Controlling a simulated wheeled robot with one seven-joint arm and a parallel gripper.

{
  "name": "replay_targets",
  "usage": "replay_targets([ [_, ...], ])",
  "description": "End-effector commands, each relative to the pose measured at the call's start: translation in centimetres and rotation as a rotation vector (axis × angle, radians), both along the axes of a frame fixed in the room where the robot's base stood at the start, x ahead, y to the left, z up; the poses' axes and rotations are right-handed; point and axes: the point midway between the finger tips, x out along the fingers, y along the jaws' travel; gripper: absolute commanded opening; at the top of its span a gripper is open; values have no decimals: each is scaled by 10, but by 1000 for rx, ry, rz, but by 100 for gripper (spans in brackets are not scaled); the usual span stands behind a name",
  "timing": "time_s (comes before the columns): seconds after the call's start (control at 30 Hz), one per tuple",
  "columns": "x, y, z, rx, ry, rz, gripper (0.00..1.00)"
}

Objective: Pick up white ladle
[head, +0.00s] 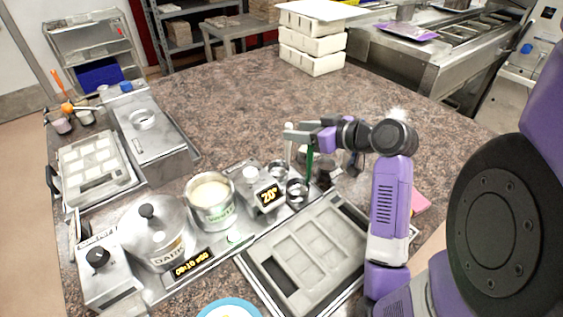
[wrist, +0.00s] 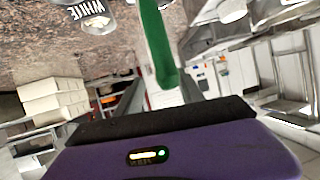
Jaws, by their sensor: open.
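An upright green handle (head: 309,161) stands below my gripper (head: 298,135), by the small steel holders. In the wrist view the green handle (wrist: 158,40) runs down from the top edge to between the jaws of my gripper (wrist: 160,84). The jaws are apart, one on each side of it, and I see no clear contact. A pale upright handle (head: 289,142) stands just left of the green one, close to the jaws. I cannot tell from lettering which is the white ladle; its bowl is hidden. A pot with green WHITE lettering (head: 211,203) stands to the left.
Steel holders (head: 297,190) and a 20° display (head: 268,196) sit below the jaws. A grey mould tray (head: 310,255) lies in front, and a lidded DARK pot (head: 158,235) is at left. White blocks (head: 312,50) are stacked behind. The counter's middle is clear.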

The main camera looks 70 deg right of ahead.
Motion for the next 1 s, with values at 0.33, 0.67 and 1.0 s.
replay_targets([
  [0.33,18,-7,-8,0,0,-1,45],
  [0.67,17,-7,-8,-1,-1,-1,0],
  [1.0,17,-7,-7,-1,-1,-1,0],
])
